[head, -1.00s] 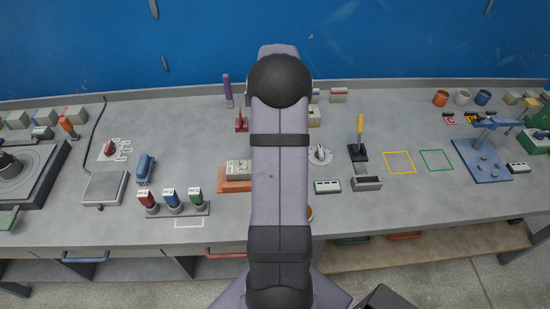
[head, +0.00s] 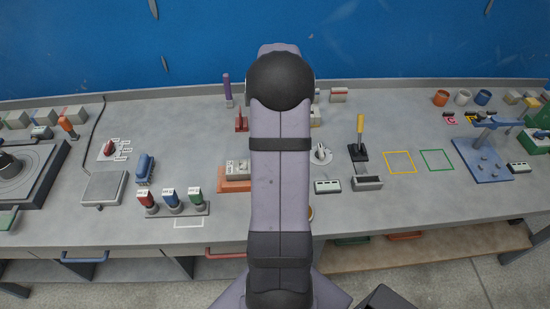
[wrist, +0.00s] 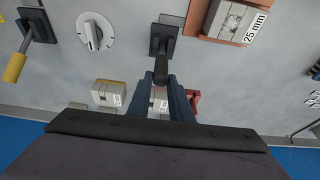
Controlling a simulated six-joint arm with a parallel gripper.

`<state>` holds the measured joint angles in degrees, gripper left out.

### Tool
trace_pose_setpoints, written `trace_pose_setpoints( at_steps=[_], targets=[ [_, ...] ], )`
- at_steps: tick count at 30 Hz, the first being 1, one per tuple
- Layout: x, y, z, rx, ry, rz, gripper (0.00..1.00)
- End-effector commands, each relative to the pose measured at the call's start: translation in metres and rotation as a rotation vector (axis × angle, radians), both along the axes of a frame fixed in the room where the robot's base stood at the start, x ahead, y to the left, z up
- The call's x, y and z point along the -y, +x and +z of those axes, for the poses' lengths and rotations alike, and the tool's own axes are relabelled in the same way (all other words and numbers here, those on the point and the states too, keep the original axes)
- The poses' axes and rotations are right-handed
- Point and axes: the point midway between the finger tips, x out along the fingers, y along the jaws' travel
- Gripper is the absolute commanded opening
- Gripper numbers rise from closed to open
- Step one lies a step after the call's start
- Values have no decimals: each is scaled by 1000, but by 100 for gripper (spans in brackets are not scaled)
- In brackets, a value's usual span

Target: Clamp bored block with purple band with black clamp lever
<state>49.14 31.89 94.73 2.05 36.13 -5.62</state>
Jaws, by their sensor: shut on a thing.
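In the wrist view, the black clamp lever (wrist: 163,39) has a dark square base and a black handle reaching toward my gripper. My gripper (wrist: 161,77) is shut on the end of this handle, with a blue finger on each side. A grey block (wrist: 159,103) with a white label shows between the fingers, partly hidden; its band colour cannot be told. I cannot make out a purple band on any block. In the head view, my arm hides the black lever and my gripper.
A yellow-banded block (wrist: 108,93) lies left of my fingers, and a red lever (wrist: 194,99) stands close on their right. A white dial (wrist: 95,31), a yellow-handled lever (wrist: 18,64) and an orange fixture (wrist: 197,22) with a block labelled 25 mm are nearby.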

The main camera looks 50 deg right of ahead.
Motion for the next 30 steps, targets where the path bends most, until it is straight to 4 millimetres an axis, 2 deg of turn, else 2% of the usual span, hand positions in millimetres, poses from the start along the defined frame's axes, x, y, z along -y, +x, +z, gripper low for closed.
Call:
trace_pose_setpoints(
  at_steps=[30],
  targets=[
    [-16,-16,-2,-6,8,0,0]
  ],
)
